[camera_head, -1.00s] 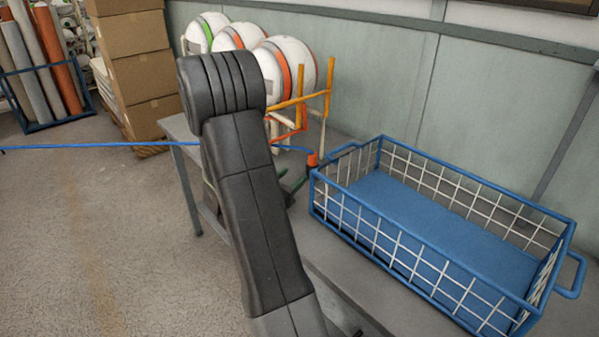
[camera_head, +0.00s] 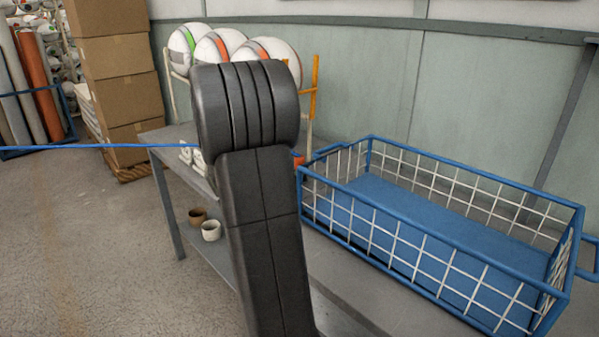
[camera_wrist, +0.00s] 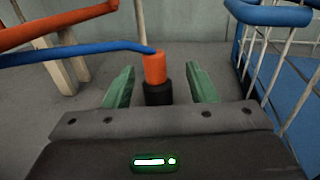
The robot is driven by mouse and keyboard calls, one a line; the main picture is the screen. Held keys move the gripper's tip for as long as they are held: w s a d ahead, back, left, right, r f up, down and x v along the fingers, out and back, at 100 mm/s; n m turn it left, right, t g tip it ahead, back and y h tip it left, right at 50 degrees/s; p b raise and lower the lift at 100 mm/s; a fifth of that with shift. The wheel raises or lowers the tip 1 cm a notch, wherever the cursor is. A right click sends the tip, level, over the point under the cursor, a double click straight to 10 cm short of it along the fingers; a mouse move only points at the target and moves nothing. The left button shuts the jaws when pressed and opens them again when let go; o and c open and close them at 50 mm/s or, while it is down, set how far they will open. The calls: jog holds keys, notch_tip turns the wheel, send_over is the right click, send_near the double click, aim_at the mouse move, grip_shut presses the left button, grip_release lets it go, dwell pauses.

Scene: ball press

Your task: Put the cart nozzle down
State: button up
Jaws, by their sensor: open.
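The nozzle (camera_wrist: 154,70) is an orange cylinder above a black lower part, with a blue hose (camera_wrist: 80,52) running from its top to the left. It looks upright on the grey table in the wrist view. My gripper (camera_wrist: 161,70) is open, its two green fingers apart on either side of the nozzle, with visible gaps. In the head view a bit of orange, likely the nozzle (camera_head: 298,159), shows beside my arm. My arm hides the gripper there. The blue hose (camera_head: 90,146) stretches left across that view.
A blue wire basket (camera_head: 430,262) stands on the grey table (camera_head: 345,300) just right of the nozzle. A rack with several balls (camera_head: 222,47) and orange bars (camera_wrist: 50,25) is behind and left. Two cups (camera_head: 204,225) sit on the lower shelf.

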aim_at(303, 156)
jog(key=x, duration=0.8)
jog(key=shift+w+a+f+b, duration=0.15)
jog(key=shift+w+a+b, duration=0.1)
jog(key=shift+a+b, duration=0.15)
grip_shut()
